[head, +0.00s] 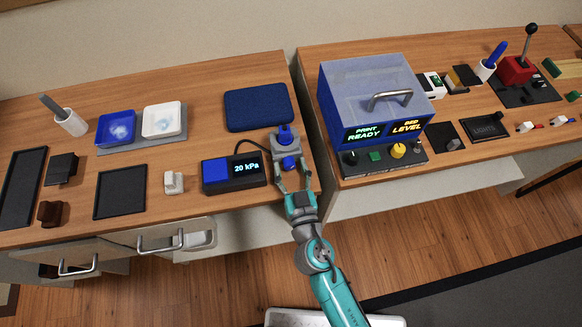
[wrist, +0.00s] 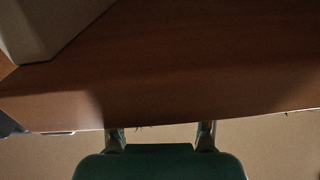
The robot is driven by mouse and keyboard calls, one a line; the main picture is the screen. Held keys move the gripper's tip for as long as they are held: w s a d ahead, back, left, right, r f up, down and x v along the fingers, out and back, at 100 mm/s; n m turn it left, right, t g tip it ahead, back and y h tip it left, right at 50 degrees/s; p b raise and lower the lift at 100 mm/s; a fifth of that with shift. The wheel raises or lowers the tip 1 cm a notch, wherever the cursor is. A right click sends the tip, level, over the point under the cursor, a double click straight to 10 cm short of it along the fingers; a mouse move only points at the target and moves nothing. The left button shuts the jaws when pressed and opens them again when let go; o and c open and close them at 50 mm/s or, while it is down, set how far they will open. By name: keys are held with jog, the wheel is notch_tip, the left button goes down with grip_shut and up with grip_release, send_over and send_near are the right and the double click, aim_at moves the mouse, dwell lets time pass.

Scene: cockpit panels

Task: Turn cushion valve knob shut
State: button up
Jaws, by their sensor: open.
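A grey valve (head: 287,148) stands near the right end of the left table. It has one blue part on top (head: 286,134) and a blue knob (head: 288,163) on the side facing me. My gripper (head: 292,174) is open, with its fingers spread to the left and right of the blue knob in the head view. I cannot tell whether they touch it. A dark blue cushion (head: 258,107) lies flat behind the valve. A gauge box (head: 234,172) left of the valve reads 20 kPa. In the wrist view my open fingers (wrist: 160,137) show, but the knob does not.
A black hose (head: 249,142) curves between gauge and valve. A grey-lidded machine (head: 374,105) stands on the right table, across a narrow gap. A wooden surface (wrist: 190,65) fills much of the wrist view. A small white switch (head: 173,182) sits left of the gauge.

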grip_shut()
jog(key=n, duration=0.4)
dwell(0.4)
jog(key=shift+n, duration=0.3)
grip_release()
